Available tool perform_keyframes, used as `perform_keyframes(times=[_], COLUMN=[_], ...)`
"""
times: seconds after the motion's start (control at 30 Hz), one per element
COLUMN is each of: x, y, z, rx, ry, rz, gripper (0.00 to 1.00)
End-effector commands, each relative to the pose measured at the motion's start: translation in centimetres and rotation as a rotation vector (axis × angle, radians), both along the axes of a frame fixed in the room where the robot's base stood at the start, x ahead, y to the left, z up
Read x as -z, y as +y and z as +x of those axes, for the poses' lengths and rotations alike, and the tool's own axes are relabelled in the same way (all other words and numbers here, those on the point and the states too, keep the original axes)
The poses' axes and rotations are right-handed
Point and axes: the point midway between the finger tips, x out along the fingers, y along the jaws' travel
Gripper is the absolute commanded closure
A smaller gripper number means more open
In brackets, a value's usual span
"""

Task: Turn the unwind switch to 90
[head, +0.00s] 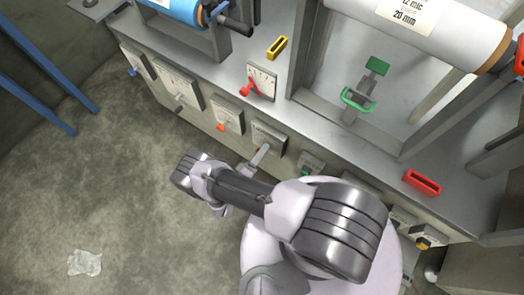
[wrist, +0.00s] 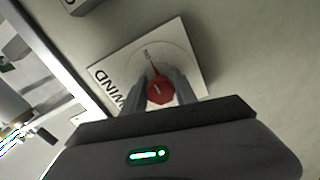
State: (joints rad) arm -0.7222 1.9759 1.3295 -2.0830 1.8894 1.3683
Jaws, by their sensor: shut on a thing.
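The switch is a red knob (wrist: 160,90) with a white mark on its face, set on a square white plate (wrist: 185,48) lettered "WIND"; any letters before that are covered. The knob's narrow tip points up and slightly left in the wrist view, toward a small scale marking too blurred to read. My gripper (wrist: 160,92) is shut on the knob, with one finger on each side. In the head view my gripper (head: 261,154) is at the front panel, against the lower part of the plate (head: 269,135). There the knob is mostly hidden by the fingers.
A plate with an orange knob (head: 221,127) is to the left, and a green-marked plate (head: 310,165) to the right. The floor at left is open, with a crumpled scrap (head: 85,262).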

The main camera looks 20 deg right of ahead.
Motion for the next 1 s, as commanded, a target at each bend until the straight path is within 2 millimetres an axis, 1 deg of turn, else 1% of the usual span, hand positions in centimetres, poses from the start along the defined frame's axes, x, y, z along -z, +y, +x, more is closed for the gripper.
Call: perform_keyframes(times=[0.03,0.1,0.13,0.53,0.63,0.67,0.77,0.87,1.0], x=[0.0,0.0,0.0,0.0,-0.1,-0.1,-0.2,-0.2,-0.1], y=[0.0,0.0,0.0,0.0,0.6,0.9,2.6,5.0,8.9], z=[0.0,0.0,0.0,0.0,-0.3,-0.5,-1.7,-3.5,-6.2], rx=[-0.001,-0.001,-0.001,0.0,-0.003,-0.003,-0.007,-0.009,-0.008], ry=[0.0,0.0,0.0,0.0,0.0,0.0,-0.001,-0.002,-0.002], rz=[0.001,0.001,0.001,0.0,0.0,0.0,0.001,0.001,0.003], gripper=[0.6,0.47,0.45,0.45,0.45,0.45,0.45,0.45,0.45])
